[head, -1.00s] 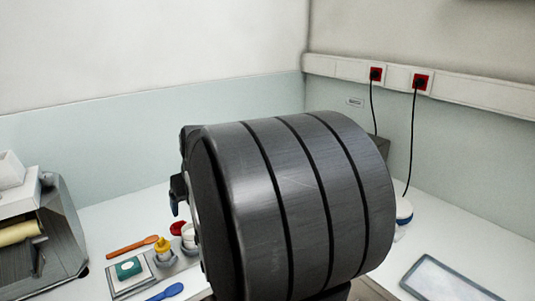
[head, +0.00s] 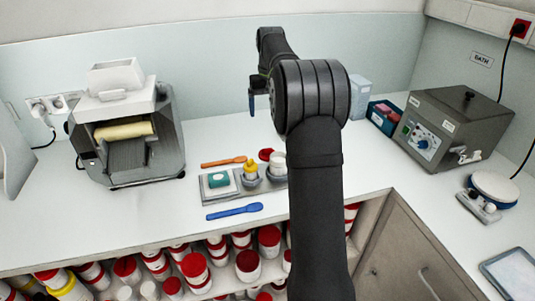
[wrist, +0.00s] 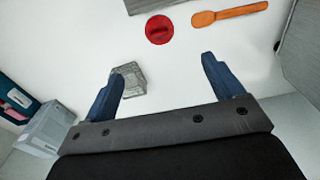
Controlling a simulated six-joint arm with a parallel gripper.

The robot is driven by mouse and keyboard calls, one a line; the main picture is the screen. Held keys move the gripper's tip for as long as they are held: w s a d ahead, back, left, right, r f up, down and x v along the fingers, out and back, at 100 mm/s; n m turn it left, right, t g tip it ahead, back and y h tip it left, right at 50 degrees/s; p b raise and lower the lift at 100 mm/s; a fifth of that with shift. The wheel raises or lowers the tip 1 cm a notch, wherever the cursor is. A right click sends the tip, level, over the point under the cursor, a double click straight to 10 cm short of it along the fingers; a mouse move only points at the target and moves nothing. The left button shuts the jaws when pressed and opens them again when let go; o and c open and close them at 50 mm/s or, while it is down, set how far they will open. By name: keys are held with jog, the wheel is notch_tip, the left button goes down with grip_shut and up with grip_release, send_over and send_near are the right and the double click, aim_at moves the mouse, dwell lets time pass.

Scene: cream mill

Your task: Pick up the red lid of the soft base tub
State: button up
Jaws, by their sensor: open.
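The red lid (head: 266,154) lies on the white worktop, behind the white tub (head: 278,165), which my arm partly covers. In the wrist view the lid (wrist: 160,30) lies flat near the top edge, beyond my fingertips. My gripper (wrist: 163,68) is open with nothing between its two blue fingers. In the head view my gripper (head: 252,102) hangs above the back of the worktop, apart from the lid. Only a little of its fingers shows there.
An orange spatula (head: 223,162) lies left of the lid, and a blue one (head: 234,211) nearer the front. A grey tray (head: 217,196) holds a green-topped item beside a yellow-topped bottle (head: 250,169). A mill (head: 125,145) stands left; a grey bath unit (head: 450,125) stands right.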

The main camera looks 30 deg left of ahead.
jog(key=w+a+f, duration=0.1)
jog(key=a, duration=0.1)
send_over(267, 149)
jog(key=f, duration=1.2)
jog(key=shift+s+a+f, duration=0.1)
jog(key=shift+a, duration=0.1)
jog(key=shift+w+d+f, duration=0.1)
jog(key=shift+w+f, duration=0.05)
jog(key=shift+f, duration=1.2)
jog(key=shift+w+d+f, duration=0.1)
jog(key=shift+f, duration=1.2)
jog(key=c, duration=1)
